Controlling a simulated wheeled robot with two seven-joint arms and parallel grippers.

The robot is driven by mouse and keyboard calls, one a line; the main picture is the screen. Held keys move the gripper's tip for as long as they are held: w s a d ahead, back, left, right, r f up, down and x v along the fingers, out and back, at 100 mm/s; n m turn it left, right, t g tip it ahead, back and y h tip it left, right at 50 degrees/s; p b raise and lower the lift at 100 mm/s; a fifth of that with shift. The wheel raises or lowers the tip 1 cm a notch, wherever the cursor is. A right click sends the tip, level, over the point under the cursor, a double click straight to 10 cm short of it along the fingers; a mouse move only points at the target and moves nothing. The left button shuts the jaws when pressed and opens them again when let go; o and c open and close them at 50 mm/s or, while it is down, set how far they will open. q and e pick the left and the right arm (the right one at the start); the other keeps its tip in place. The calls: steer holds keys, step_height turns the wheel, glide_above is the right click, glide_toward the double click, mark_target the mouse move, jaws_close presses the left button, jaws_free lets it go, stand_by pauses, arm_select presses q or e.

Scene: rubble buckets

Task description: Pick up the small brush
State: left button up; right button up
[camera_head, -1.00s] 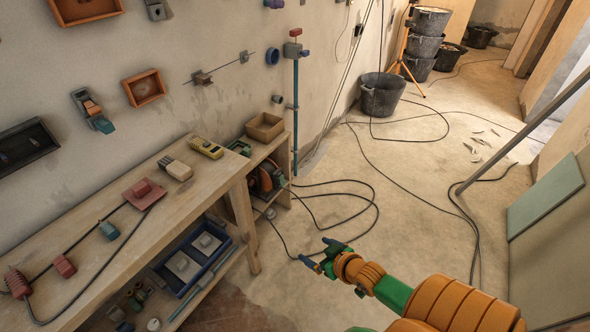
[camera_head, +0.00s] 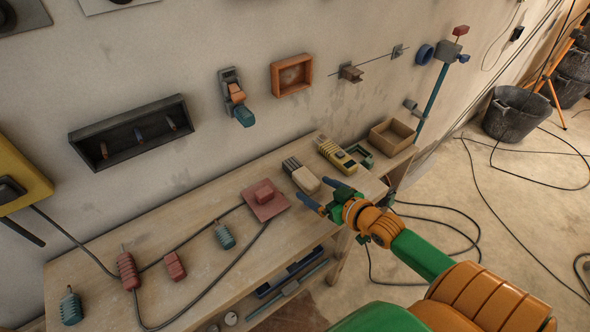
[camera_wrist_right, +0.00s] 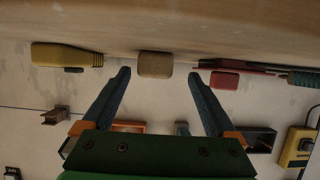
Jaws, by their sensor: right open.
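The small brush (camera_head: 306,180), a pale beige block with grey bristles, lies on the wooden workbench (camera_head: 190,240) near its back edge. My right gripper (camera_head: 317,192) is open and empty, its blue fingers pointing at the brush from the front right. In the right wrist view the brush (camera_wrist_right: 155,65) shows as a tan block ahead of the gap between the two open fingers (camera_wrist_right: 158,82). It appears just beyond the fingertips; I cannot tell the exact distance. My left gripper is out of view.
Cables, a red block (camera_head: 174,266) and plugs occupy the bench's left part. Wall-mounted boxes (camera_head: 291,76) hang behind. The bench's front middle is mostly bare.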

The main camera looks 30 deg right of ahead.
mark_target(314, 184)
steer(key=x, duration=0.2)
steer(key=b+x, duration=0.1)
steer(key=x, duration=0.1)
steer(key=shift+w+d+r, duration=0.1)
steer(key=shift+w+d, duration=0.05)
steer(key=shift+d, duration=0.2)
steer(key=shift+w, duration=0.35)
steer(key=shift+s, duration=0.15)
steer(key=c, duration=0.7)
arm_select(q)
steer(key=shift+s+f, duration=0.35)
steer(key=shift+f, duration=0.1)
arm_select(e)
steer(key=c, duration=0.8)
steer(key=shift+o, duration=0.2)
